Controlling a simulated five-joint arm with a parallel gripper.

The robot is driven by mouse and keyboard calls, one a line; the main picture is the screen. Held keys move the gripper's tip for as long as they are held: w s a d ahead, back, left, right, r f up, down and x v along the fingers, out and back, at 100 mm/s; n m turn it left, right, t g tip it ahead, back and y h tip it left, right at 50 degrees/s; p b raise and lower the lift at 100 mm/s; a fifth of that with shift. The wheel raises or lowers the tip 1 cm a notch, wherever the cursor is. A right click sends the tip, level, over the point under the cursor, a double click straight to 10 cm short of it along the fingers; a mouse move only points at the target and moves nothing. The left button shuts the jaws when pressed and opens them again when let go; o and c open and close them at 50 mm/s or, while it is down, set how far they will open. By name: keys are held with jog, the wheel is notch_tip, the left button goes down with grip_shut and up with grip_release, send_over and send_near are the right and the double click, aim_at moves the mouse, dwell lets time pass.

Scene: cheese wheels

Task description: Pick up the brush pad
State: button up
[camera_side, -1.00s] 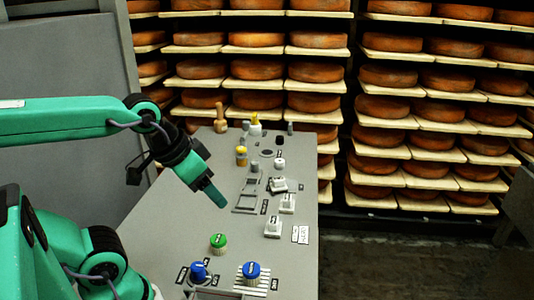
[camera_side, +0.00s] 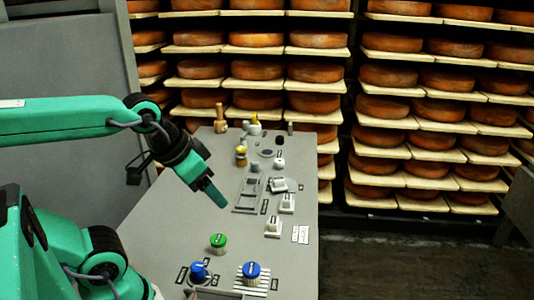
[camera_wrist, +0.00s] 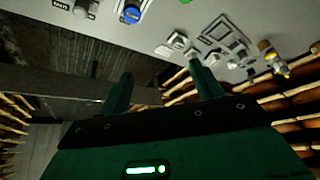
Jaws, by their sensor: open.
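My gripper (camera_side: 217,197) hangs above the grey bench, its green fingers pointing down and right, with nothing held. In the wrist view its two green fingers (camera_wrist: 160,88) stand well apart with an empty gap. I cannot tell for certain which piece is the brush pad. Small white blocks (camera_side: 273,227), (camera_side: 287,203) and (camera_side: 278,185) sit right of the gripper. A green-topped knob (camera_side: 218,242) sits in front, below the fingers. A blue knob (camera_side: 198,271) and a second blue-topped piece (camera_side: 252,271) on a white slatted base (camera_side: 264,282) sit nearer the front.
The grey bench (camera_side: 170,215) has a recessed frame (camera_side: 247,197) near its middle. A yellow-topped piece (camera_side: 241,156), a wooden handle-like piece (camera_side: 220,118) and a white bottle-like piece (camera_side: 255,126) stand farther back. Shelves of cheese wheels (camera_side: 316,72) rise behind.

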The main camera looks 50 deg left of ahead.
jog(key=shift+w, duration=0.15)
jog(key=n+g, duration=0.5)
jog(key=n, duration=0.4)
send_over(274, 220)
jog(key=f, duration=1.5)
jog(key=shift+s, duration=0.3)
jog(key=shift+w+a+f+g, duration=0.1)
jog(key=shift+w+f+g, duration=0.15)
jog(key=shift+f, duration=1.5)
jog(key=shift+f, duration=2.6)
